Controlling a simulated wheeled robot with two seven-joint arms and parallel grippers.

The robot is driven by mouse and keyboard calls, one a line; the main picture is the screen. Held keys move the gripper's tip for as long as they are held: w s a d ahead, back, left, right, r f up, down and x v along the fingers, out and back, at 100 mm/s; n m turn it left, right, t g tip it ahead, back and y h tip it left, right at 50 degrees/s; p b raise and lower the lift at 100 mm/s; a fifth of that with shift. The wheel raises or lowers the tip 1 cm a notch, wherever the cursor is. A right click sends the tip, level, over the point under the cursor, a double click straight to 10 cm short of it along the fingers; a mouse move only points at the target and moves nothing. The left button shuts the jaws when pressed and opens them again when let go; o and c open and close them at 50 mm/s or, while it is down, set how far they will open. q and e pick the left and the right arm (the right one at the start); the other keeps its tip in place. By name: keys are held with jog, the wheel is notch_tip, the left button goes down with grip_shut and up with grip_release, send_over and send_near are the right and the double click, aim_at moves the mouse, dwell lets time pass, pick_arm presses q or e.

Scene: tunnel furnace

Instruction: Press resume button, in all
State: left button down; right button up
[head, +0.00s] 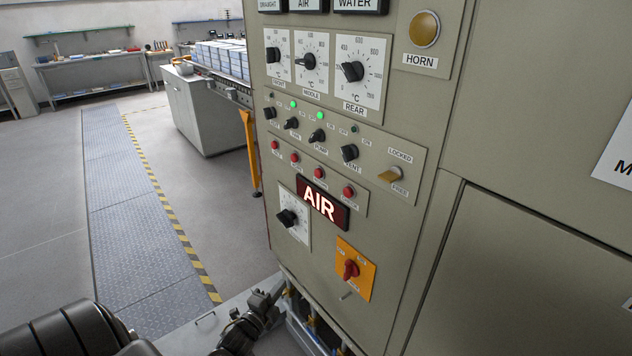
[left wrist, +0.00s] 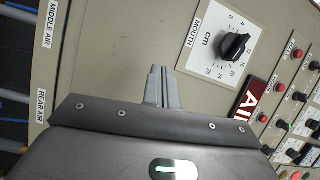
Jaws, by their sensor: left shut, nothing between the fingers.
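A grey-green control panel (head: 400,215) fills the middle of the head view. It has a row of several small red push buttons (head: 319,172) on a light plate, above a lit red AIR sign (head: 323,202); their labels are too small to read, so I cannot tell which is resume. The red buttons also show at the right of the left wrist view (left wrist: 281,88). My left gripper (head: 276,296) is low in front of the panel, below the buttons and apart from them. Its fingers (left wrist: 161,72) are shut and empty, pointing at the panel. My right gripper is out of view.
A black mouth dial (head: 287,217), an orange plate with a red rotary switch (head: 351,269), a row of black switches (head: 317,136) and a yellow HORN button (head: 425,29) are on the panel. Pipes (head: 312,322) run below it. Open floor (head: 50,220) lies left.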

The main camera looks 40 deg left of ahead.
pick_arm(q)
notch_tip(320, 180, up, 19)
jog(key=w+m+t+h+p, duration=0.1)
jog(key=m+t+p, duration=0.1)
jog(key=m+t, duration=0.3)
jog(key=m+t+h+p, duration=0.2)
jog(key=m+t+h, duration=0.2)
jog(key=m, duration=0.1)
send_near(318, 173)
jog(key=s+a+r, duration=0.3)
jog(key=s+r, duration=0.3)
jog(key=shift+w+a+f, duration=0.1)
jog(key=shift+w+f, duration=0.1)
jog(key=shift+f, duration=0.1)
jog(key=shift+w, duration=0.1)
jog(key=w+d+b, duration=0.2)
jog(key=w, duration=0.6)
jog(key=shift+d, duration=0.25)
jog(key=shift+w, duration=0.2)
jog(key=shift+w+d, duration=0.1)
jog(key=shift+w, duration=0.25)
